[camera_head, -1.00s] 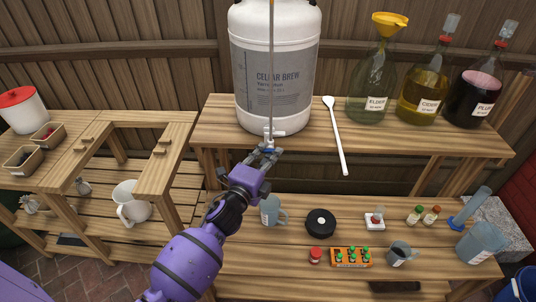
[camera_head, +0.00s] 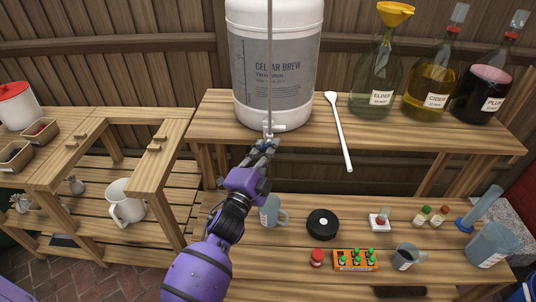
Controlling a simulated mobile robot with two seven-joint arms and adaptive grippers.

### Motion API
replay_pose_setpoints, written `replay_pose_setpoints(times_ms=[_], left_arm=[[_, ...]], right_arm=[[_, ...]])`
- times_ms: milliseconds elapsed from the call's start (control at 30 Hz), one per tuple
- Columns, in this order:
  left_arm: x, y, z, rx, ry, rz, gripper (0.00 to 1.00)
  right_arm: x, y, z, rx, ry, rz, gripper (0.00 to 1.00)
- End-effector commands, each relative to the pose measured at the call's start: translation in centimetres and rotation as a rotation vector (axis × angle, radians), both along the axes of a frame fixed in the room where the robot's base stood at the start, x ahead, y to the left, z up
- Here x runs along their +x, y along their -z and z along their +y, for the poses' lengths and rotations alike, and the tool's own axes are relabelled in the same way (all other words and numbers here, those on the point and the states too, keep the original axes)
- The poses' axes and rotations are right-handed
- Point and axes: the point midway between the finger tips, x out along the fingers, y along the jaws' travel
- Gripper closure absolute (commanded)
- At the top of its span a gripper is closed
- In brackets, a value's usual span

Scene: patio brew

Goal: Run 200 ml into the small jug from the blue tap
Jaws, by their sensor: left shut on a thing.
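A tall white vessel (camera_head: 277,70) labelled CELLAR BREW stands on the raised shelf. Its tap (camera_head: 268,132) sits low on its front, at the shelf's front edge. My left gripper (camera_head: 264,146) is at the tap, fingers pointing up at it, and is shut on the tap's lower part, which the fingers mostly hide. A small blue-grey jug (camera_head: 267,213) stands on the lower bench below, partly behind my wrist. Another small grey-blue jug (camera_head: 407,256) stands at the front right, and a larger blue jug (camera_head: 490,245) at the far right. My right gripper is out of view.
A white spoon (camera_head: 340,130) lies right of the vessel, before several labelled bottles (camera_head: 428,90). A black disc (camera_head: 322,224), an orange rack (camera_head: 355,260) and a red-capped jar (camera_head: 317,258) stand on the bench. A white jug (camera_head: 124,205) is on the left shelf.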

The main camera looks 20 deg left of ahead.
Motion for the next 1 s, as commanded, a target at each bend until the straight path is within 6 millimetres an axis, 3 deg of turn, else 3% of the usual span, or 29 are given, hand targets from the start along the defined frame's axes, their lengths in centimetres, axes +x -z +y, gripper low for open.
replay_pose_setpoints(times_ms=[500, 1000], left_arm=[[0.0, 0.2, -0.2, -0.377, 0.000, -0.109, 1.00], [0.0, 0.1, -0.2, -0.475, 0.001, -0.137, 1.00]], right_arm=[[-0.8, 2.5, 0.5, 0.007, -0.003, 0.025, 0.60], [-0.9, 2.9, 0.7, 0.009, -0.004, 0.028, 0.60]])
